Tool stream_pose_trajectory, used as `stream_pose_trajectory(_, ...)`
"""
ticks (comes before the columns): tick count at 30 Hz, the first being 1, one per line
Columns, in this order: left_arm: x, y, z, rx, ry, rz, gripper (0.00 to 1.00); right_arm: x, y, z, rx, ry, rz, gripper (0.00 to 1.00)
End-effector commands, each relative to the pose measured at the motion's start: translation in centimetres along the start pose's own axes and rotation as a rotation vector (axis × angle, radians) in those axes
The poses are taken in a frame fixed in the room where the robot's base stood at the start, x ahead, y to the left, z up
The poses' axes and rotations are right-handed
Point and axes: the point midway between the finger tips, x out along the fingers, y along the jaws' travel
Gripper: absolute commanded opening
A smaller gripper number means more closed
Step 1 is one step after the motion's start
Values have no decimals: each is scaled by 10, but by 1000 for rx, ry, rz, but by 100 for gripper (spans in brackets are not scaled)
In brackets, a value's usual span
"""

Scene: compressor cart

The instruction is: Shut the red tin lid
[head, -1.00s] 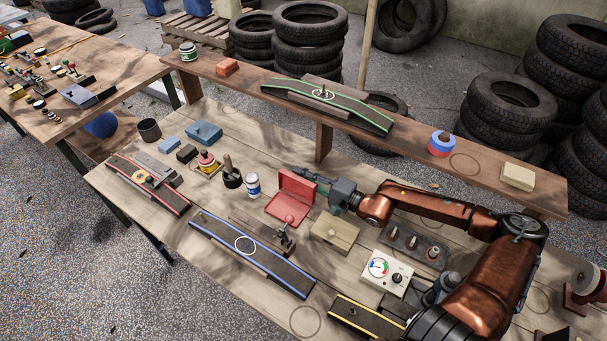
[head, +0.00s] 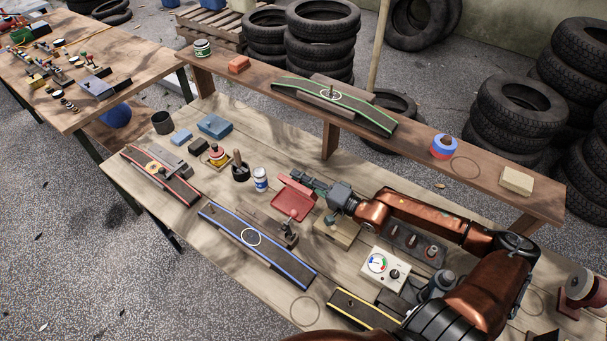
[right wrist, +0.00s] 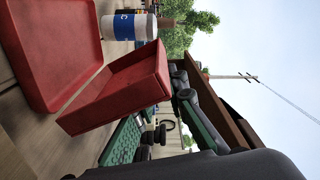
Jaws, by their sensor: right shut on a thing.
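The red tin (head: 291,206) lies on the wooden table, its shallow tray facing up. Its red lid (head: 296,184) is raised at the tin's far edge and tilted, not closed. In the right wrist view the lid (right wrist: 115,92) is close to the fingers, beside the tin's tray (right wrist: 62,50). My right gripper (head: 309,183) reaches in from the right with its green-grey fingers at the lid. It is shut on the lid; the exact contact is partly hidden. My left gripper is not in view.
A white-and-blue bottle (head: 260,179) stands left of the tin. A clamp-like metal part (head: 289,236) is in front of it. A tan box (head: 337,231) sits under my right arm. A raised shelf (head: 400,146) runs behind.

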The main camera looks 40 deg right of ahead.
Motion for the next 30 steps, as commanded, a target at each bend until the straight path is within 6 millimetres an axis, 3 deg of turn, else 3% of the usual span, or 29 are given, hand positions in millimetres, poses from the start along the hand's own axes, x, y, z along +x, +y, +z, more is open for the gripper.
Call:
stream_pose_trajectory(16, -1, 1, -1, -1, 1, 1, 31, 0, -1, 4, 2, -2, -1, 0)
stream_pose_trajectory(17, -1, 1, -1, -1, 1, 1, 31, 0, -1, 4, 2, -2, -1, 14)
stream_pose_trajectory(24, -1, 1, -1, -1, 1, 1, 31, 0, -1, 3, 1, -1, -1, 30)
stream_pose_trajectory(30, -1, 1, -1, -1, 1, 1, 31, 0, -1, 3, 1, -1, -1, 30)
